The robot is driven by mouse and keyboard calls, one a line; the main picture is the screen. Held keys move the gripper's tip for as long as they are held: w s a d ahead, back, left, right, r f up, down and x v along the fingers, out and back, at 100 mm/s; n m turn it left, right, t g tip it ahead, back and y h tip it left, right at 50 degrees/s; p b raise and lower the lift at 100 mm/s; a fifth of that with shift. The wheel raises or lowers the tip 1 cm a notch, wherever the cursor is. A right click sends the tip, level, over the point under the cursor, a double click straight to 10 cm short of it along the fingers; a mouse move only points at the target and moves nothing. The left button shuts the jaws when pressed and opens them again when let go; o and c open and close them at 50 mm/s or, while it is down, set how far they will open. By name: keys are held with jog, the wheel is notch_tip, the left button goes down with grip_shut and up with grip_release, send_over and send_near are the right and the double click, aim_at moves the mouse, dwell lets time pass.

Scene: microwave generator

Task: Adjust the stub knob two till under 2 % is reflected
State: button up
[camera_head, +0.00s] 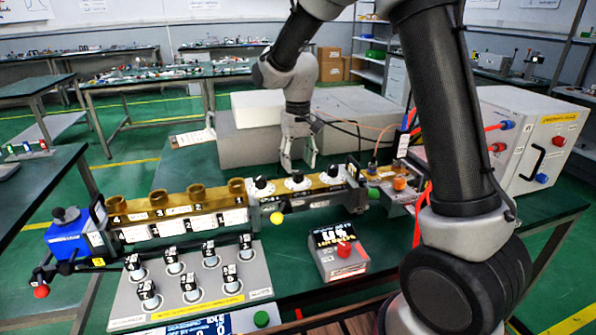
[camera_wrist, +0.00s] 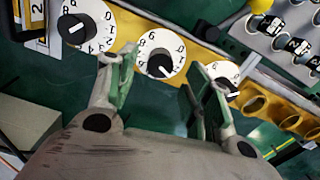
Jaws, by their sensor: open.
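Three black stub knobs on white numbered dials sit on the brass waveguide (camera_head: 205,197). The middle knob (camera_head: 298,179) also shows in the wrist view (camera_wrist: 160,63), its white pointer toward the lower right of its dial. The other two are the left knob (camera_head: 262,184) and right knob (camera_head: 331,172). My gripper (camera_head: 299,163) is open and points down over the middle knob. In the wrist view my gripper (camera_wrist: 160,75) has its fingers spread either side of the middle dial, with nothing between them. A small display box (camera_head: 340,250) has lit digits too small to read.
A yellow ball (camera_head: 276,218) projects near the left knob. Open brass ports (camera_head: 160,199) line the left waveguide. A grey cabinet (camera_head: 525,135) stands right.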

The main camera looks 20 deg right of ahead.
aim_at(298, 171)
notch_tip(298, 171, up, 8)
jog(key=shift+f, duration=0.15)
dwell(0.3)
jog(key=s+d+r+t, duration=0.1)
jog(key=s+d+r, duration=0.1)
jog(key=s+d, duration=0.3)
jog(key=s+d+r+m+t, duration=0.1)
jog(key=s+d, duration=0.4)
jog(key=s, duration=0.9)
jog(key=s+d+r+t, duration=0.2)
jog(key=s+d, duration=0.3)
jog(key=s, duration=0.5)
jog(key=shift+r, duration=0.55)
